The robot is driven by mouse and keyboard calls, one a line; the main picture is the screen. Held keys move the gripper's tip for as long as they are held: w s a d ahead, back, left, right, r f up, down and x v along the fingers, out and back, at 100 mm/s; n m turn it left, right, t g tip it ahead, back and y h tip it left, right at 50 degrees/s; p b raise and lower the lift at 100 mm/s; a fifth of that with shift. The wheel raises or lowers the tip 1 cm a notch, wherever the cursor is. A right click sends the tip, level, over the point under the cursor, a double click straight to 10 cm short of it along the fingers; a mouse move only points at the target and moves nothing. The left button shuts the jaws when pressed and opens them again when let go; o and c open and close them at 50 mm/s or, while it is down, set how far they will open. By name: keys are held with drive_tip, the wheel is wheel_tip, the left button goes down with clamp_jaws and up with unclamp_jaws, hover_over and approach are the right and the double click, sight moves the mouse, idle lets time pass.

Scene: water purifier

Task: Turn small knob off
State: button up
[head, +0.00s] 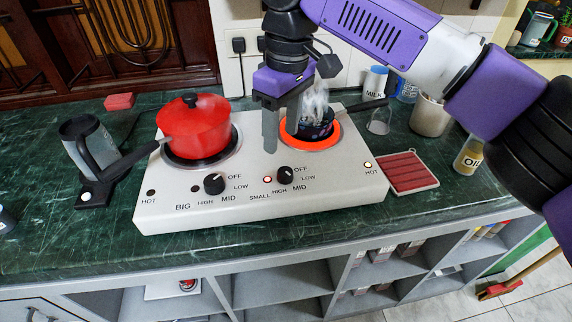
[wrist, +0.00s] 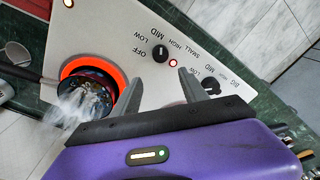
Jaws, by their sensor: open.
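The small knob (head: 285,174) is a round black dial on the sloped front of the white cooktop (head: 330,195), beside the SMALL label. Its red light is lit and the right burner (head: 322,141) glows orange-red under a steaming dark pan (head: 316,128). My gripper (head: 278,138) is open and empty, pointing down above the cooktop between the burners, behind the knob. In the wrist view the small knob (wrist: 160,53) lies just beyond the gap between the fingertips (wrist: 160,76), apart from them. The big knob (head: 214,183) is further left.
A red pot (head: 193,127) stands on the left burner, its handle reaching left. A black-and-grey kettle (head: 90,150) is left of the cooktop; a red ribbed mat (head: 406,172) and an oil jar (head: 468,156) are right. The right HOT light is lit. Space before the knobs is clear.

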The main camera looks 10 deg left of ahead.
sight(286, 171)
drive_tip(key=shift+s+d, duration=0.45)
drive_tip(key=shift+s+d+f+g+h, duration=0.1)
drive_tip(key=shift+d+f+g+h, duration=0.1)
drive_tip(key=shift+g+h, duration=0.1)
drive_tip(key=f, duration=0.7)
drive_tip(key=shift+s+a+f+b, duration=0.15)
drive_tip(key=shift+s+f+b, duration=0.05)
drive_tip(key=shift+b, duration=0.15)
drive_tip(key=shift+c, duration=0.2)
clamp_jaws()
